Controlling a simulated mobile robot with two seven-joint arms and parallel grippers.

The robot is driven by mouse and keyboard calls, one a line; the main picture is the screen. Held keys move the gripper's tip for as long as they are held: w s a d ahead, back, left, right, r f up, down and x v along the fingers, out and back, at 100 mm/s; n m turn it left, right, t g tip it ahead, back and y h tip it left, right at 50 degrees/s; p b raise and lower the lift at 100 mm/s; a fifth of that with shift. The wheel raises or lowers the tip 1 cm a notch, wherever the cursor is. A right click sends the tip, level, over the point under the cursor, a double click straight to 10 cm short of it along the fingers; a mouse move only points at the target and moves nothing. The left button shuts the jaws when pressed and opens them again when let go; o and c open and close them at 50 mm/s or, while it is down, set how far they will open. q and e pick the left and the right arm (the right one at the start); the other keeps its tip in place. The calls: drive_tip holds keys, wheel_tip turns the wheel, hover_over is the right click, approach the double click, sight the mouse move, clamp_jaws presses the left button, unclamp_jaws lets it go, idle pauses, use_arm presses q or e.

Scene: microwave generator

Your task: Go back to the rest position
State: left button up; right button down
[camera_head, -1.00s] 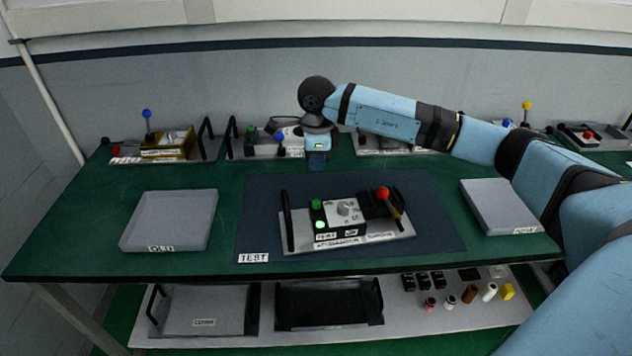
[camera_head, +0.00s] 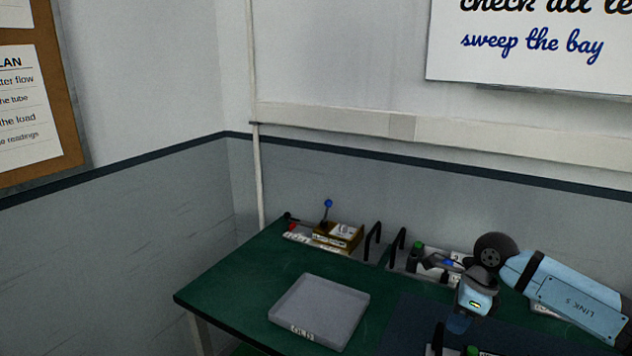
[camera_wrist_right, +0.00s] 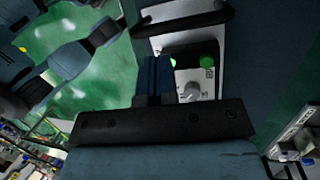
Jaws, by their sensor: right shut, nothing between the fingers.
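My right gripper (camera_head: 458,322) hangs at the end of my blue arm, which comes in from the right in the head view. It points down above the dark blue mat (camera_head: 405,330) on the green bench. In the right wrist view its fingers (camera_wrist_right: 153,75) are together with nothing between them. Beyond the fingers, a grey device with a green button (camera_wrist_right: 208,61) and a grey knob (camera_wrist_right: 188,91) shows, partly hidden by the gripper. My left gripper is in neither view.
A grey tray (camera_head: 322,312) sits on the left of the green bench (camera_head: 245,285). A device with a brown box and a blue-tipped lever (camera_head: 328,204) stands at the back left. More devices stand behind my right gripper. A wall board (camera_head: 540,45) hangs above.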

drive_tip(key=s+a+m+t+y+p, duration=0.1)
drive_tip(key=s+a+m+t+y, duration=0.15)
drive_tip(key=a+m+y, duration=0.35)
drive_tip(key=s+a+m+t+y+p, duration=0.1)
drive_tip(key=s+a+m+y, duration=0.3)
drive_tip(key=a, duration=0.4)
drive_tip(key=s+a+m+t+y+p, duration=0.1)
drive_tip(key=s+a+m+t+y, duration=0.2)
drive_tip(key=a+y, duration=0.4)
drive_tip(key=s+d+f+m+t+h+p, duration=0.1)
drive_tip(key=s+d+f+m+h, duration=0.2)
drive_tip(key=m, duration=0.7)
drive_tip(key=s+d+f+m+t+h+p, duration=0.1)
drive_tip(key=s+d+f+m+t+h, duration=0.1)
drive_tip(key=s+f+m+h, duration=0.6)
drive_tip(key=s+d+f+m+t+h, duration=0.1)
drive_tip(key=s+d+f+m+h, duration=0.3)
drive_tip(key=f+m, duration=0.4)
drive_tip(key=s+m+h, duration=0.1)
drive_tip(key=m+h, duration=0.1)
drive_tip(key=m, duration=0.3)
drive_tip(key=shift+s+d+f+m+t+p, duration=0.35)
drive_tip(key=shift+f+m+p, duration=0.05)
